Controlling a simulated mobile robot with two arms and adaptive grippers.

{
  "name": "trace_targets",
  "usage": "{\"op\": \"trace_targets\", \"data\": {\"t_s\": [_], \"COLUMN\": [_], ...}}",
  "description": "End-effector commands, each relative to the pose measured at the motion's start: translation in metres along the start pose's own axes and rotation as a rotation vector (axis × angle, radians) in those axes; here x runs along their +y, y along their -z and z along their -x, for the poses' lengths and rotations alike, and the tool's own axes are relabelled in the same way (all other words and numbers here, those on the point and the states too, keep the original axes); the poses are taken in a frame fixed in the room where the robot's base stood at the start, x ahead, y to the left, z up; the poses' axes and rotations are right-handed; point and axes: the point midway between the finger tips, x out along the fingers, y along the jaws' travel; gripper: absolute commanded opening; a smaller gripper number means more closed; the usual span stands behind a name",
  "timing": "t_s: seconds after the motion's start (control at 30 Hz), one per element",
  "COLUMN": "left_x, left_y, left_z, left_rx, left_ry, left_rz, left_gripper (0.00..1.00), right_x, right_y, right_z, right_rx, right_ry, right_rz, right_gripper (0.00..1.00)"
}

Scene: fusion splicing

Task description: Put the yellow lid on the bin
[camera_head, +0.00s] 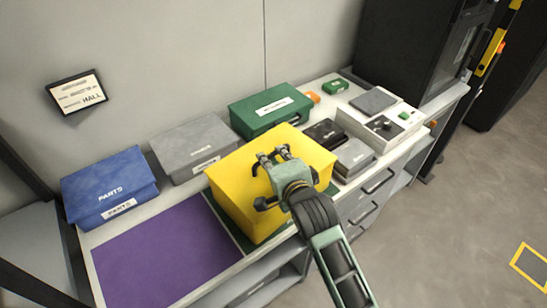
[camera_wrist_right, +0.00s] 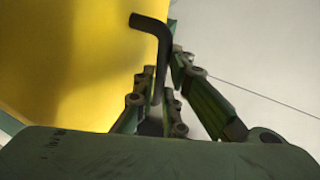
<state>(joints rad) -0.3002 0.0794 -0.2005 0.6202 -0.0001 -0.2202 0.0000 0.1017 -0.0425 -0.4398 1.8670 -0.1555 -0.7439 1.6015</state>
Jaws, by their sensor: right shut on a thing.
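The yellow lid (camera_head: 232,163) is the flat top of a yellow box shape at the center of the bench in the head view. Yellow sides, the bin (camera_head: 236,206), show below it; I cannot make out a seam or gap between them. My right gripper (camera_head: 272,156) is over the lid's top, its fingers shut. In the right wrist view the fingers (camera_wrist_right: 160,72) close on a dark bent handle (camera_wrist_right: 150,22), with the yellow surface beside it. The lid's right part is partly hidden by my right arm. My left gripper is not in view.
A blue PARTS bin (camera_head: 108,185), a grey bin (camera_head: 192,147) and a green bin (camera_head: 270,109) stand along the wall. A purple mat (camera_head: 165,255) lies clear at front left. Small dark and grey boxes (camera_head: 353,158) and a white device (camera_head: 398,130) stand to the right.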

Motion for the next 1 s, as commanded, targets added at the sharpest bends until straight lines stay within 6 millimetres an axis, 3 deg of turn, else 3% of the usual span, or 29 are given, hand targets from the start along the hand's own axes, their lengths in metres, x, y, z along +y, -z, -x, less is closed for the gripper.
{"op": "trace_targets", "data": {"t_s": [0.47, 0.5, 0.73, 1.0], "left_x": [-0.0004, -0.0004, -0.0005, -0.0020], "left_y": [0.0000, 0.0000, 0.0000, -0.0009], "left_z": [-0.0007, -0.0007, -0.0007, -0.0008], "left_rx": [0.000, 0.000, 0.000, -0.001], "left_ry": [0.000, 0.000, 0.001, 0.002], "left_rz": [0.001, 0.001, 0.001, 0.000], "left_gripper": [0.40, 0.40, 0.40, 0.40], "right_x": [0.0014, 0.0014, 0.0017, 0.0034], "right_y": [-0.0002, -0.0002, -0.0002, -0.0003], "right_z": [-0.0006, -0.0006, -0.0006, -0.0007], "right_rx": [0.000, 0.000, 0.000, 0.000], "right_ry": [0.002, 0.002, 0.001, -0.003], "right_rz": [0.000, 0.000, 0.000, 0.000], "right_gripper": [0.00, 0.11, 0.31, 0.32]}}
